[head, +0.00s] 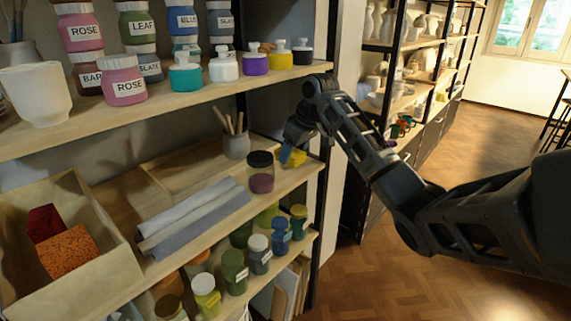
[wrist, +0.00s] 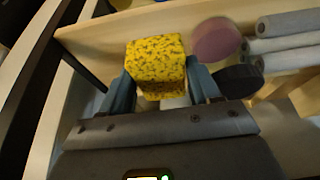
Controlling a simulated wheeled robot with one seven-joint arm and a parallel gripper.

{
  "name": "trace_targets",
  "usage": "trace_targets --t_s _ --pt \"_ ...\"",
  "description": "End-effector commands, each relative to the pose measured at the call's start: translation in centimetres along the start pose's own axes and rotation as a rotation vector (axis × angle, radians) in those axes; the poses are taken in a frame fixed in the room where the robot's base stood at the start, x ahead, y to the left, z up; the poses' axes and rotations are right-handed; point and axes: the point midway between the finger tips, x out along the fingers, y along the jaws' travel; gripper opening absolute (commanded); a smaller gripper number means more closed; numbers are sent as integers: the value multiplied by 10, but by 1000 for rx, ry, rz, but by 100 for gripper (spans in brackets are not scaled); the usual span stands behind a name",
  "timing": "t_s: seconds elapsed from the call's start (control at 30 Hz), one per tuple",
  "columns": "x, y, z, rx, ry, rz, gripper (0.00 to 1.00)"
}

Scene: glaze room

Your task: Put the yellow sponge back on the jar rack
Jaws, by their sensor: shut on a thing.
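The yellow sponge (head: 292,157) is speckled with dark spots and block-shaped. My gripper (head: 294,148) is shut on it, at the right end of the middle shelf. In the wrist view the sponge (wrist: 155,62) sits between the two blue-grey fingers of my gripper (wrist: 158,88), with a wooden shelf board behind it. I cannot tell whether the sponge touches the board. The wooden shelving with the jars (head: 160,108), likely the jar rack, fills the left of the head view.
A dark-lidded purple jar (head: 261,172) stands just left of the sponge. Grey rolls (head: 195,217) and a wooden box (head: 90,275) with red and orange blocks lie further left. A pot of brushes (head: 236,145) stands behind. Labelled jars crowd the shelves above and below.

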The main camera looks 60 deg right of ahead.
Motion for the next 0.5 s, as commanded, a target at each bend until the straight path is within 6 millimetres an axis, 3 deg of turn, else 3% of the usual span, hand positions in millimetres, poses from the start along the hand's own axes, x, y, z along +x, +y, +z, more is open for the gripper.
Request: trace_targets --t_s 0.23,0.5 --pt "32 12 -23 -1 -2 0 33" --pt "52 15 -21 0 -3 -1 33"
